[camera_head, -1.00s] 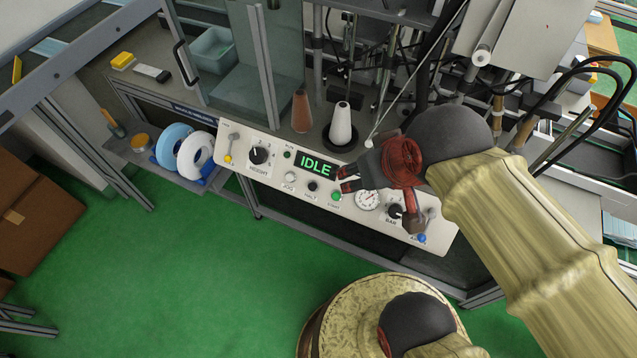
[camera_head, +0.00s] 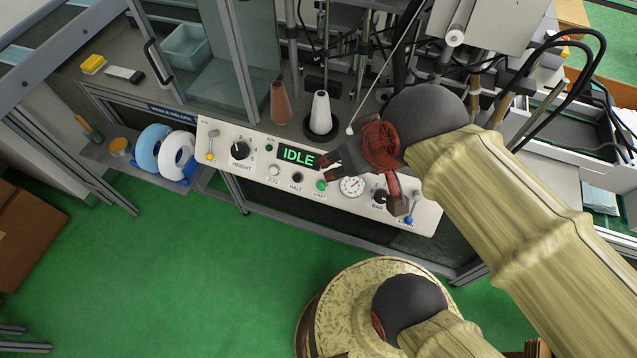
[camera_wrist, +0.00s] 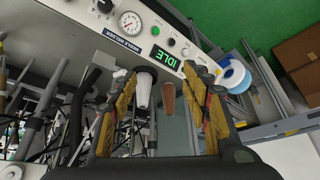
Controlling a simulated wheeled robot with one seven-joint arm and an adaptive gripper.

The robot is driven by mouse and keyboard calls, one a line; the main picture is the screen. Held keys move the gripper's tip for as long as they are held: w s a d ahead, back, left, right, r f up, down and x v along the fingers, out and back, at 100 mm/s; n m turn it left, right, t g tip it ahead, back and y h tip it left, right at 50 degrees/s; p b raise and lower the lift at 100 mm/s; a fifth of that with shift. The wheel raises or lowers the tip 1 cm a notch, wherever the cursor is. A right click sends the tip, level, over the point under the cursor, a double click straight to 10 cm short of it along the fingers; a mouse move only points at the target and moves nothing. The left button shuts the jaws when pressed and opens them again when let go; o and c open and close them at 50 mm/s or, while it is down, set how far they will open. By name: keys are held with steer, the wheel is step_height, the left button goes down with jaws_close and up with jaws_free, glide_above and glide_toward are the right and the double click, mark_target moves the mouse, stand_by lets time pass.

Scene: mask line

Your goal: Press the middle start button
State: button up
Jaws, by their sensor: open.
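The pale control panel (camera_head: 220,172) runs along the machine's front edge. Its green button, with a small label that looks like START (camera_head: 321,185), sits between the black HALT button (camera_head: 297,178) and the round gauge (camera_head: 352,187). The display (camera_head: 298,156) reads IDLE in green. My gripper (camera_head: 325,168) is open and empty, with its fingertips over the panel, just above the green button in the picture. I cannot tell its height there. In the wrist view my spread fingers (camera_wrist: 160,76) frame a white cone, and the green button (camera_wrist: 155,31) shows farther up.
The white JOG button (camera_head: 274,170), HEIGHT knob (camera_head: 240,150), yellow-tipped lever (camera_head: 211,146) and blue-tipped lever (camera_head: 410,213) share the panel. A white cone (camera_head: 321,112) and a brown cone (camera_head: 281,102) stand behind it. The green floor (camera_head: 190,260) in front is clear.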

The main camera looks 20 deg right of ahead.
steer(key=c, duration=0.4)
